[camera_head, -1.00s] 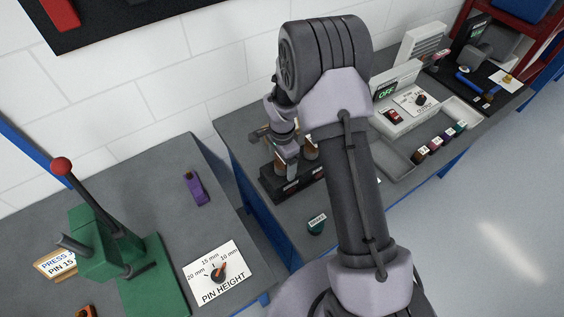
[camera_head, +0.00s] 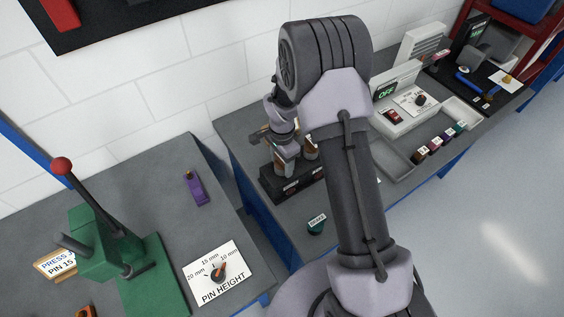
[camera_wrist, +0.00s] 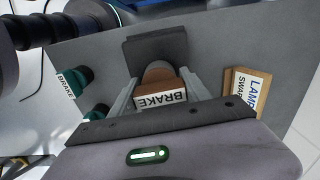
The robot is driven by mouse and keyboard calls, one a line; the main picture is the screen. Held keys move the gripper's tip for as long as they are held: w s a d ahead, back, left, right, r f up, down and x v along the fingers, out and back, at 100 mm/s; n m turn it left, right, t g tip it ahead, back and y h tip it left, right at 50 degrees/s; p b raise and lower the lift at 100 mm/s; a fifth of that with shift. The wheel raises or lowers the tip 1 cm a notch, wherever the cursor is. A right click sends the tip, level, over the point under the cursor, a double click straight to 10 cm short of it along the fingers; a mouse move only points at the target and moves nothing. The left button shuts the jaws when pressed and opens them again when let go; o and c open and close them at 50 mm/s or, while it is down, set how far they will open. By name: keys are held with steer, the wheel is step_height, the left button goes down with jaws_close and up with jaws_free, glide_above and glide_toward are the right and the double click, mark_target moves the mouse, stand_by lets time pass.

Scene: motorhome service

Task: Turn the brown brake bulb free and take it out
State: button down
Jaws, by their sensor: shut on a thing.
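The brown brake bulb (camera_wrist: 158,72) shows in the wrist view with a BRAKE label on its brown body. My gripper (camera_wrist: 160,82) has one pale finger on each side of it and is shut on it. In the head view my gripper (camera_head: 288,163) is low at the black lamp block (camera_head: 272,184), and its fingers largely hide the held bulb. Another brown piece (camera_head: 311,146) stands beside my gripper at that block. I cannot tell how far the held bulb sits in its socket.
A teal bulb (camera_head: 316,225) stands at the bench's front; two teal pieces (camera_wrist: 91,78) show in the wrist view. A LAMP SWAP sign (camera_wrist: 246,90) is right of my gripper there. A tray (camera_head: 396,157) lies right, the green press (camera_head: 120,262) left.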

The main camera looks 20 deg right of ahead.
steer(key=n, duration=0.2)
steer(key=shift+f+n, duration=0.1)
steer(key=shift+n, duration=0.2)
steer(key=n, duration=0.3)
steer(key=shift+n, duration=0.4)
steer(key=shift+n, duration=0.6)
steer(key=n, duration=0.5)
steer(key=shift+n, duration=0.4)
